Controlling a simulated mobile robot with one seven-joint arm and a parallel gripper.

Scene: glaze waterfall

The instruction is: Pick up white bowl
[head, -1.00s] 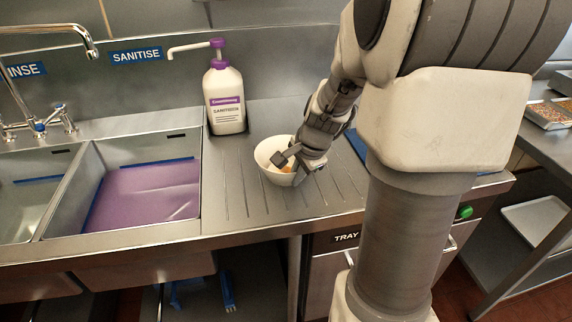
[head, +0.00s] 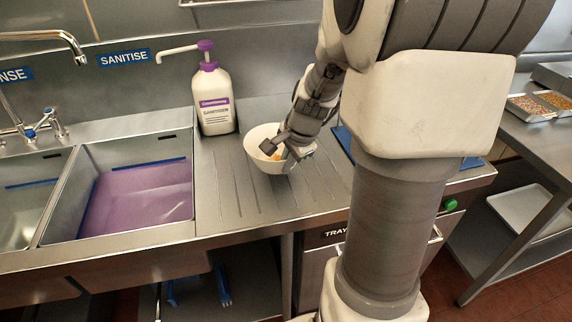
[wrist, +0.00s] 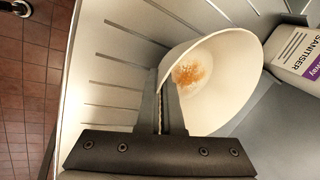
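The white bowl (head: 267,161) is at the ribbed steel drainboard, right of the sink, with an orange-brown residue inside. In the wrist view the bowl (wrist: 228,98) looks tilted, its open side facing the camera, with the residue on its inner wall. My gripper (head: 279,147) is at the bowl's near right rim. In the wrist view its fingers (wrist: 164,108) are close together with the bowl's wall between them. The bowl appears held slightly above the drainboard. The fingers hide part of the rim.
A sanitiser pump bottle (head: 214,100) stands behind and left of the bowl. A sink with purple liquid (head: 135,200) lies to the left. A blue-edged item (head: 343,139) is partly hidden behind my arm. The drainboard front (head: 240,205) is clear.

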